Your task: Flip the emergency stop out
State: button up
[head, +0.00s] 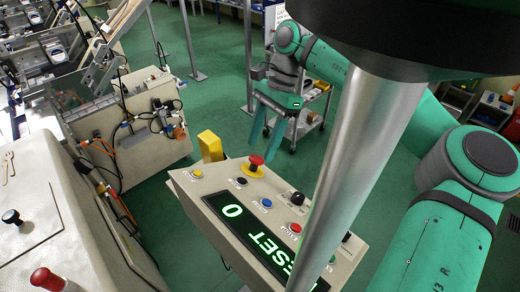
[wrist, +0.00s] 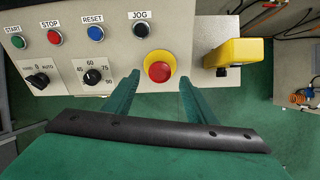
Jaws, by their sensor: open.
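The emergency stop is a red mushroom button (head: 256,161) on a yellow base, at the far end of the sloped control panel (head: 190,186) in the head view. In the wrist view the red button (wrist: 159,70) sits at the panel's lower right. My gripper (head: 268,150) is open, its two green fingers pointing down near the button. In the wrist view the fingers of my gripper (wrist: 160,85) are on either side of the button, one left and one right. I cannot tell whether either finger touches it.
A yellow box (wrist: 233,52) stands just right of the button in the wrist view. The JOG button (wrist: 141,29) and a knob (wrist: 93,76) are close by on the panel. A metal pole (head: 345,150) stands before the panel in the head view. Green floor (head: 215,95) lies open behind.

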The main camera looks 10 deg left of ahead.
jog(key=v, duration=0.7)
jog(key=shift+r, duration=0.35)
